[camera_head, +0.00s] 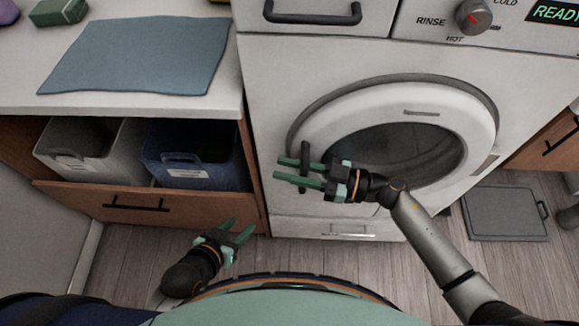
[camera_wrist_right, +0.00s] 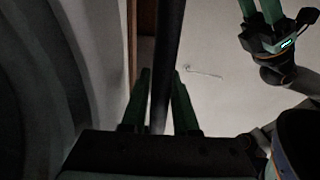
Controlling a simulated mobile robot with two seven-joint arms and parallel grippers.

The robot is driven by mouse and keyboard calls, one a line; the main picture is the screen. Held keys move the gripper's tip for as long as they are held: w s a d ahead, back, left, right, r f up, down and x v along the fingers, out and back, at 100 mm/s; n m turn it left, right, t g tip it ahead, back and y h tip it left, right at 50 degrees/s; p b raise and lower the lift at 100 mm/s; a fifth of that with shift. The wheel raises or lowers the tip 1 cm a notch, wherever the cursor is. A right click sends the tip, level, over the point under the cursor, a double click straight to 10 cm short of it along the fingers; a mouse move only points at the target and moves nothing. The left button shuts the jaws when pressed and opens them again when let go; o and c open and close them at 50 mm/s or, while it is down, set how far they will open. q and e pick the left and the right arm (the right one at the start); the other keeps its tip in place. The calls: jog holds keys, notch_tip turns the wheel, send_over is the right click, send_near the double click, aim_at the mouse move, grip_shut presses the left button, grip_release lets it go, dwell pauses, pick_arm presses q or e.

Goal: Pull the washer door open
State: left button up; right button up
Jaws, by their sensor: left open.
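The white front-loading washer (camera_head: 268,95) has a round door (camera_head: 465,105) with dark glass; the door looks shut. A dark vertical handle (camera_head: 304,150) stands at the door's left edge. My right gripper (camera_head: 288,170) is at this handle, its green fingers parted and crossing it. In the right wrist view the dark handle bar (camera_wrist_right: 166,50) runs between the two fingers (camera_wrist_right: 162,95); whether both touch it is unclear. My left gripper (camera_head: 232,232) is open and empty, low in front of the cabinet, and shows at the wrist view's upper right (camera_wrist_right: 262,15).
Left of the washer, a pulled-out wooden drawer (camera_head: 85,200) holds a grey bin (camera_head: 85,140) and a blue bin (camera_head: 190,148). A blue cloth (camera_head: 140,55) lies on the counter. A grey flat object (camera_head: 505,213) lies on the floor to the right.

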grip_shut()
dwell(1.2)
